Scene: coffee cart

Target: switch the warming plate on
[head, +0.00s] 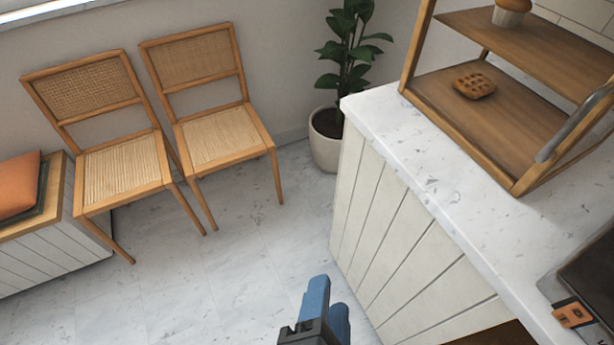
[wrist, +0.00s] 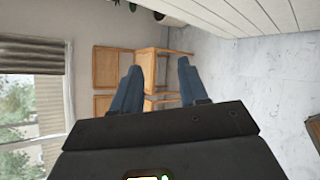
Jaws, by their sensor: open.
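At the lower right edge of the head view is part of a dark-topped appliance with a pale metal edge (head: 548,288), which looks like the warming plate. On its near side is an orange panel (head: 573,316) with small dark marks, probably its switch; its position is too small to tell. Most of the appliance is cut off by the frame. My gripper (head: 327,292) is left of it, in front of the counter's panelled side, and touches nothing. In the wrist view its two blue fingers (wrist: 158,68) are apart with nothing between them.
The white counter (head: 430,165) carries a wooden shelf rack (head: 470,25) with pastries and a metal handle. A potted plant (head: 327,135), two cane chairs (head: 215,130) and a bench with an orange cushion (head: 15,185) stand beyond. The floor (head: 200,280) between is clear.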

